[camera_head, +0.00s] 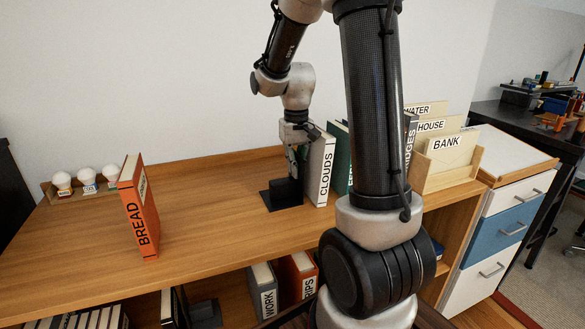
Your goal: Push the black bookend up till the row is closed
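The black bookend (282,195) stands on the wooden shelf top at the left end of a row of books. Its foot reaches left and its upright part is beside the pale CLOUDS book (320,170); I cannot tell whether they touch. A green book (338,140) stands right of CLOUDS. A grey book ending in "DGES" (411,140) shows further right. My arm hides the middle of the row. My gripper (292,160) points down at the bookend's upright, close to CLOUDS. Its fingers are too small and dark to tell open from shut.
An orange BREAD book (139,210) stands alone at the left. A wooden card box (418,172) with BANK, HOUSE and WATER cards stands right of the row. The shelf top between BREAD and the bookend is clear.

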